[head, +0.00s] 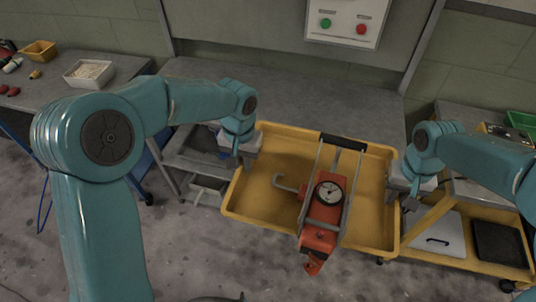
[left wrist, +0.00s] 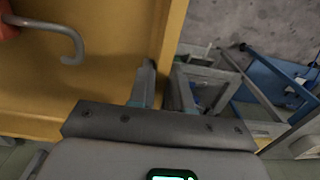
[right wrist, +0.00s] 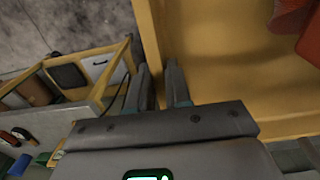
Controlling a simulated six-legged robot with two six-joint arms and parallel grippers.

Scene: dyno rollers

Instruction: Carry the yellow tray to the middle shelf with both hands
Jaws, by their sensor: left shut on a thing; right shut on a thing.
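The yellow tray (head: 262,205) is in front of the grey bench in the head view, seen from above. An orange device with a round dial and a black-handled frame (head: 325,205) lies on it, with a grey hook at its left. My left gripper (head: 240,158) is shut on the tray's left rim; the left wrist view shows the rim between its fingers (left wrist: 163,88). My right gripper (head: 402,196) is shut on the right rim, which also shows between its fingers in the right wrist view (right wrist: 160,86). I cannot tell which surface is the middle shelf.
The grey bench (head: 290,100) has a bare top and a lower shelf partly hidden by the tray. A control panel (head: 345,22) hangs behind it. A left table holds a white bin (head: 89,73) and a small yellow bin (head: 39,50). A yellow cart (head: 470,262) stands at the right.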

